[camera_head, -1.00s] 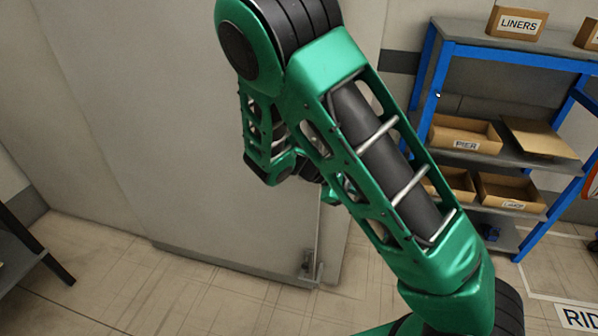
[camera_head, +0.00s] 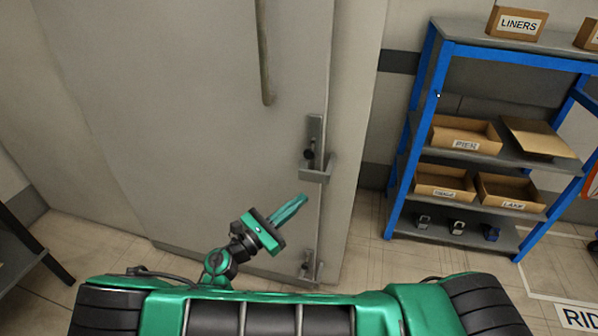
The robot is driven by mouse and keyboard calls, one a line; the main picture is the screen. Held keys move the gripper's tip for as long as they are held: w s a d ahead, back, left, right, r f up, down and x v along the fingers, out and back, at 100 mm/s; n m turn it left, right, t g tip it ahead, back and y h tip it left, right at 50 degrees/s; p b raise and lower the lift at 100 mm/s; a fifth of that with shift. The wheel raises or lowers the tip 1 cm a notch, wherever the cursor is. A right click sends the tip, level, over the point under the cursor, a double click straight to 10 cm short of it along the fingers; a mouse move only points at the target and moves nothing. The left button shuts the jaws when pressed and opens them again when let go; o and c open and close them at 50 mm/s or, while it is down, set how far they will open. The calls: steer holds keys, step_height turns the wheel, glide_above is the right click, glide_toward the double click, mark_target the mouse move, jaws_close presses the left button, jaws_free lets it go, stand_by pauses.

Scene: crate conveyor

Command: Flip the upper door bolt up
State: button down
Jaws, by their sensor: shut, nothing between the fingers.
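The grey door (camera_head: 190,130) stands in front of me. The upper door bolt (camera_head: 314,150) is a grey plate with a dark knob and a bracket, at the door's right edge. A lower bolt (camera_head: 308,266) is near the foot of the same edge. My gripper (camera_head: 303,200) is shut and empty. Its teal fingers point up and right, and in the picture they are just below the upper bolt's bracket, with a small gap between them. I cannot tell the depth between them. The upper bolt is fully in view.
A long vertical handle (camera_head: 264,60) is on the door, left of the upper bolt. A blue shelf unit (camera_head: 425,90) with several cardboard boxes stands on the right. A dark table (camera_head: 25,262) is at the left edge. Tiled floor (camera_head: 110,250) lies between.

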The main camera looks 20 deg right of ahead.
steer(key=s+a+n+t, duration=0.1)
steer(key=a+n+t, duration=0.2)
steer(key=a, duration=0.3)
steer(key=shift+f+n+t+y, duration=0.4)
steer(key=shift+f+t, duration=0.05)
steer(key=shift+t, duration=0.45)
steer(key=shift+s+a+r+x, duration=0.15)
steer(key=shift+r+x, duration=0.3)
steer(key=shift+x, duration=1.65)
steer(key=shift+s+a+r+x, duration=0.15)
steer(key=shift+r+x, duration=0.35)
steer(key=shift+x, duration=1.65)
steer(key=shift+s+a+r+x, duration=0.15)
steer(key=shift+r+x, duration=0.3)
steer(key=shift+x, duration=1.65)
steer(key=shift+w, duration=0.1)
